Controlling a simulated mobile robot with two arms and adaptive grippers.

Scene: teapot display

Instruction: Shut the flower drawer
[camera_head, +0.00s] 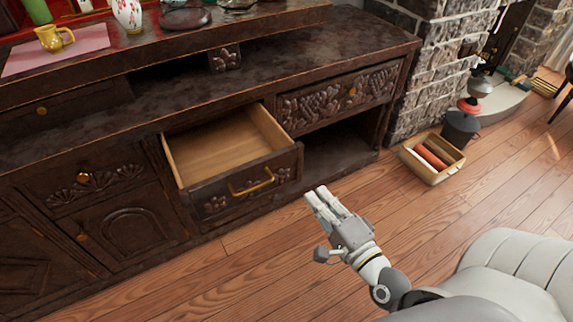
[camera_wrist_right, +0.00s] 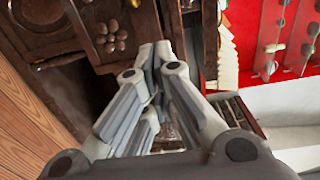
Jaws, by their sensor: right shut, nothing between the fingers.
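The flower drawer (camera_head: 243,189) is pulled out of the dark wooden sideboard (camera_head: 90,139). It has a carved front with a brass handle, and its inside looks empty. My right gripper (camera_head: 320,192) is shut and empty, just right of the drawer front's right end in the head view and apart from the handle. In the right wrist view, the shut fingers (camera_wrist_right: 155,52) point toward dark carved wood; I cannot tell there which part of the sideboard it is. My left gripper is not in view.
A closed carved drawer (camera_head: 338,97) sits to the upper right, above an open dark compartment (camera_head: 340,150). A wooden box (camera_head: 433,158) and a dark bucket (camera_head: 460,128) stand on the floor by the brick wall. Wooden floor (camera_head: 240,270) in front is clear.

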